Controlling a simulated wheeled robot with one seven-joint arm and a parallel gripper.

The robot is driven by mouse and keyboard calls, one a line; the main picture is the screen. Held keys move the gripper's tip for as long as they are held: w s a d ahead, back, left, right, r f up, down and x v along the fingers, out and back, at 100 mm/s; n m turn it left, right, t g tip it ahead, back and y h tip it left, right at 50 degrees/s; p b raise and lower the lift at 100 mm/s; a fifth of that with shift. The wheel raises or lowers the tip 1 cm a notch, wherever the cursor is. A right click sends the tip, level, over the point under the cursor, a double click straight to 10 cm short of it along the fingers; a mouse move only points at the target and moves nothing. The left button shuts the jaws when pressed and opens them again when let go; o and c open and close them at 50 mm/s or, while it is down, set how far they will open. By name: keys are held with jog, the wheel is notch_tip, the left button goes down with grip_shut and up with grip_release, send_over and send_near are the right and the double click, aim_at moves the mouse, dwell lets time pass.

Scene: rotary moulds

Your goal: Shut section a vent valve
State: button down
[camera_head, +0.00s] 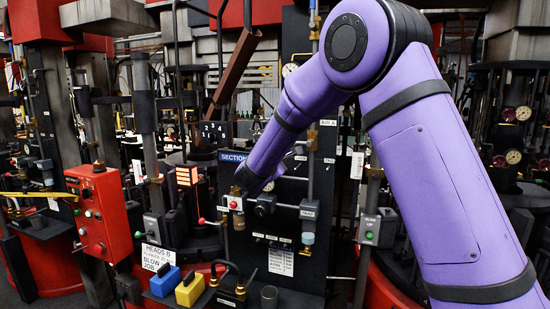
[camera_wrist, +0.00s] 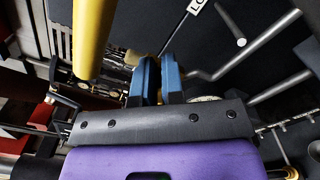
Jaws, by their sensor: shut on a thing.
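The section A panel is marked by a blue sign (camera_head: 233,156) in the head view, partly covered by my purple arm. My arm reaches down and left to the panel, and its end is just below the sign. In the wrist view my gripper (camera_wrist: 158,78) has two blue fingers close together, shut on a small part at the panel, taken to be the vent valve handle. The held part is mostly hidden between the fingers. How far the valve is turned cannot be told.
A yellow cylinder (camera_wrist: 93,38) stands close to the left of my fingers. Grey pipes (camera_wrist: 245,55) run at the right. A red control box (camera_head: 97,212) stands left of the panel. Blue (camera_head: 165,280) and yellow (camera_head: 189,289) blocks sit below it.

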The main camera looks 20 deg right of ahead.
jog(key=shift+s+d+f+m, duration=0.1)
jog(key=shift+f+m, duration=0.15)
jog(key=shift+m, duration=1.15)
jog(key=shift+a+f+m, duration=0.1)
jog(key=shift+f+m, duration=0.1)
jog(key=shift+m, duration=1.2)
jog(key=shift+s+d+f+m, duration=0.1)
jog(key=shift+f+m, duration=0.15)
jog(key=shift+m, duration=1.15)
jog(key=shift+f, duration=0.1)
jog(key=c, duration=1.2)
grip_release()
jog(key=shift+c, duration=0.2)
jog(key=shift+w, duration=0.1)
jog(key=v, duration=1)
jog(key=shift+s+a, duration=0.2)
jog(key=shift+s, duration=0.15)
